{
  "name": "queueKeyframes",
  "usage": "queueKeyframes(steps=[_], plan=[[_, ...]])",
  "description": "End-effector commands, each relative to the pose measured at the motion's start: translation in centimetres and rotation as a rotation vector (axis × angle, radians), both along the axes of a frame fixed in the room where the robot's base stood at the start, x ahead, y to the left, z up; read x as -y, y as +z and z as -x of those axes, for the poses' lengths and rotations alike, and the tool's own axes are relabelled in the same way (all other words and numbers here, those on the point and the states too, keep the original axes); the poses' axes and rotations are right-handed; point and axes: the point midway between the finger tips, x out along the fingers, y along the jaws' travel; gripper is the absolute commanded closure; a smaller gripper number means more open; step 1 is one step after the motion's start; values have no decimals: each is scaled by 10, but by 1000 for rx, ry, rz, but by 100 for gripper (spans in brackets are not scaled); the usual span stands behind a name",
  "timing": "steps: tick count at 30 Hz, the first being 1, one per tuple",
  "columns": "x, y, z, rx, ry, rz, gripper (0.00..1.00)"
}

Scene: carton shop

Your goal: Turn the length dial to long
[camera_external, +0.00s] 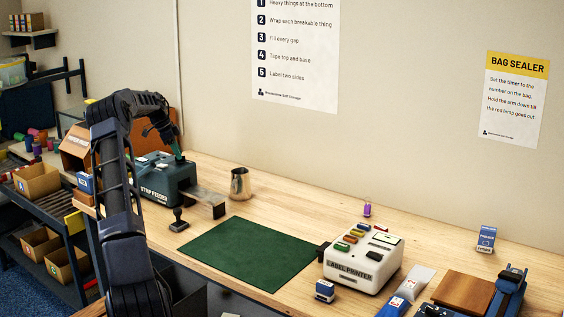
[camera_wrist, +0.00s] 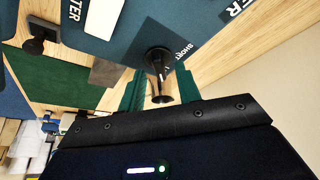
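The strip feeder (camera_external: 172,189) is a dark teal box on the left part of the bench; its top face also shows in the wrist view (camera_wrist: 200,18). A black dial (camera_wrist: 155,58) with a white mark stands on it, on a dark patch where "SHORT" is readable. No "long" label is readable. My gripper (camera_wrist: 158,82) has two teal fingers, spread apart, with the dial between them or just beyond; contact cannot be told. In the external view my gripper (camera_external: 179,154) points down at the feeder's top, and the dial cannot be made out there.
A metal cup (camera_external: 240,184), a green mat (camera_external: 250,252) and a black-handled stamp (camera_external: 179,220) are near the feeder. A label printer (camera_external: 362,264) stands to the right. A shelf cart with cardboard bins (camera_external: 38,181) is at the left. The bench behind the mat is mostly clear.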

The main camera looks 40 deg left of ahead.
Motion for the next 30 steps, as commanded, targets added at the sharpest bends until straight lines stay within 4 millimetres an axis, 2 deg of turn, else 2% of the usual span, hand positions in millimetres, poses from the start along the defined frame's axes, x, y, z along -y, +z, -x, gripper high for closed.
queueKeyframes(steps=[9, 15, 21, 30], plan=[[-16, 53, 16, 2, 1, -2, 66], [-22, 78, 24, 1, 0, -1, 66], [-25, 89, 28, 0, 1, 0, 66], [-26, 90, 28, 0, 1, 0, 66]])
